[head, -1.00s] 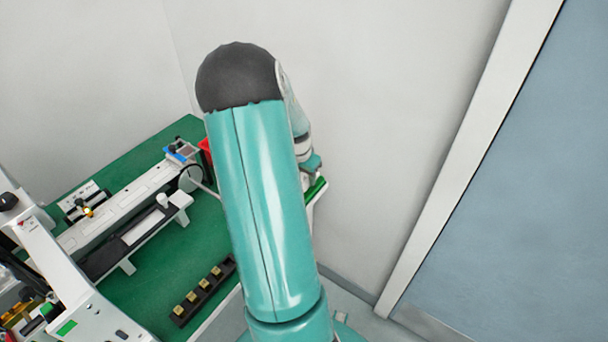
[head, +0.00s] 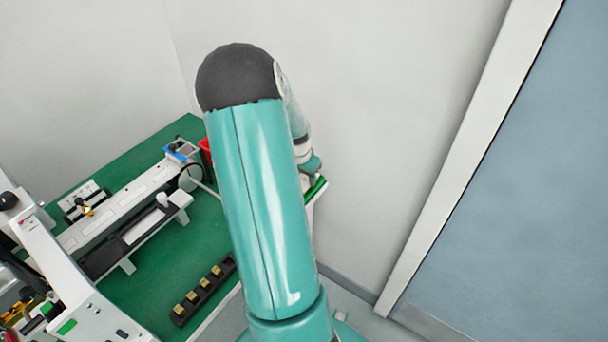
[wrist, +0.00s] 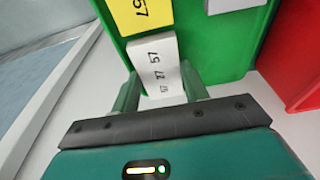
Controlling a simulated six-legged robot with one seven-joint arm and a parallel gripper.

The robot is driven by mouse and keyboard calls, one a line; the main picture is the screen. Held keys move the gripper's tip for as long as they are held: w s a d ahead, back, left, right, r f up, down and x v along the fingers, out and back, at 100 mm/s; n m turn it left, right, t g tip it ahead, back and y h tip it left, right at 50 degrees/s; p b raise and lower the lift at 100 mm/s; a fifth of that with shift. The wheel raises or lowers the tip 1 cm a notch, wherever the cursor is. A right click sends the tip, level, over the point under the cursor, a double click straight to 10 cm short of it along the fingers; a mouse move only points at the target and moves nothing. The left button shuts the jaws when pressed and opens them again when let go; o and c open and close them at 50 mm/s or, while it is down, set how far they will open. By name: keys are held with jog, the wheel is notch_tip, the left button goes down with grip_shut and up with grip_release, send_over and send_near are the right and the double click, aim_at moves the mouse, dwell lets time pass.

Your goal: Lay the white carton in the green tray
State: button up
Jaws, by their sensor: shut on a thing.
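The white carton (wrist: 160,66), with dark printed figures on its face, is between the two fingers of my gripper (wrist: 162,93) in the wrist view. My gripper is shut on it. The carton overlaps the green tray (wrist: 208,50); I cannot tell whether it touches the tray floor. In the head view my upper arm hides most of the gripper and the carton. Only a strip of the green tray (head: 316,189) shows there, beside the end of my arm.
A yellow carton (wrist: 138,14) and another white item (wrist: 232,4) are in the tray's far part. A red tray (wrist: 294,60) stands to its right. In the head view, a machine (head: 125,212) and a dark block strip (head: 205,290) occupy the green bench left of my arm.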

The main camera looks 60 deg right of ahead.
jog(key=shift+f, duration=0.15)
jog(key=o, duration=0.9)
jog(key=shift+c, duration=0.2)
jog(key=v, duration=1.4)
jog(key=shift+d, duration=0.1)
